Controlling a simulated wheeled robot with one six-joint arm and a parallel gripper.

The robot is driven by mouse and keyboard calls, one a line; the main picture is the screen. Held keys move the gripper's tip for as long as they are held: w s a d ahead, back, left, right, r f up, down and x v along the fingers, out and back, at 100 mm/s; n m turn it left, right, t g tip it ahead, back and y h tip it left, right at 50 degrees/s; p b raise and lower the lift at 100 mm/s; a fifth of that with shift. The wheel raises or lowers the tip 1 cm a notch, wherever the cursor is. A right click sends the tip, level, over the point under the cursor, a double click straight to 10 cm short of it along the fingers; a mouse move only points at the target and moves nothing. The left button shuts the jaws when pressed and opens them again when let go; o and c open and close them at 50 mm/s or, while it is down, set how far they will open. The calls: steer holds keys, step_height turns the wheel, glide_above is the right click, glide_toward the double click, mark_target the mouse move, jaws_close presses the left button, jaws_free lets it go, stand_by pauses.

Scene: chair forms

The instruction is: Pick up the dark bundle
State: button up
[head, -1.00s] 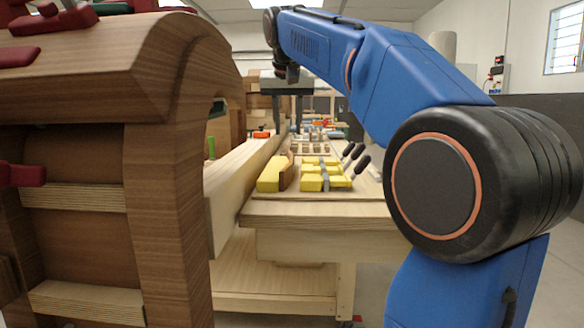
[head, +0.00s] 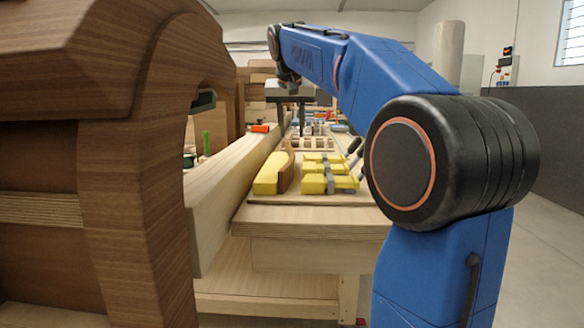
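No dark bundle can be made out for certain in the head view. On the workbench (head: 300,216) lie yellow blocks (head: 327,184) with grey bands across them. To their left are a longer yellow block (head: 266,176) and a brown curved piece (head: 287,170) beside it. My gripper (head: 290,128) hangs above the bench, beyond the yellow blocks, with its two fingers pointing down and apart. Nothing shows between the fingers. The area behind and below it is small and partly hidden by my arm.
A large brown wooden form (head: 130,160) stands close on the left. A long pale beam (head: 225,190) runs along the bench's left side. Dark-handled tools (head: 355,148) lie at the right, partly behind my arm. Small wooden blocks (head: 312,143) stand farther back. Open floor (head: 540,190) shows at right.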

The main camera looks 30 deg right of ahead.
glide_above(292, 157)
steer(key=s+a, duration=0.1)
steer(key=s, duration=0.1)
step_height(292, 157, down, 4)
steer(key=shift+a+f, duration=0.1)
steer(key=shift+f, duration=0.1)
steer(key=shift+a+x, duration=0.1)
steer(key=shift+x, duration=1.2)
steer(key=shift+a+x, duration=0.15)
steer(key=shift+x, duration=1.15)
steer(key=shift+s+f, duration=0.2)
steer(key=shift+f, duration=0.05)
jaws_close()
